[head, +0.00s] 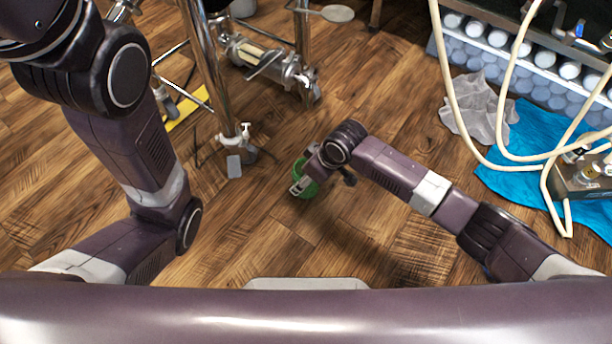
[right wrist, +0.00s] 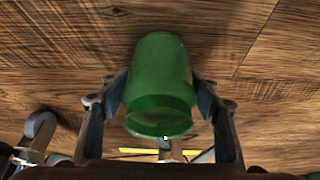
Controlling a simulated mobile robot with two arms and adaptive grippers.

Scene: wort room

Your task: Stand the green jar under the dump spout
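The green jar (head: 308,187) is low near the wood floor in the middle of the head view, partly hidden by my right gripper (head: 300,186). In the right wrist view the jar (right wrist: 160,75) lies between the two fingers, which touch its sides, so my right gripper (right wrist: 160,95) is shut on it. Whether its base touches the floor is unclear. A small valve with a white handle (head: 245,131) is by the foot of a steel leg, left of the jar; I cannot tell if it is the dump spout. My left gripper is out of view.
Steel legs (head: 205,70) and a lying metal pump-like unit (head: 270,62) stand beyond. A yellow strip (head: 187,108) is at left. At right are hoses (head: 460,110), a grey cloth (head: 477,105), a blue sheet (head: 530,135) and a rack of bottles (head: 500,60). Floor between is clear.

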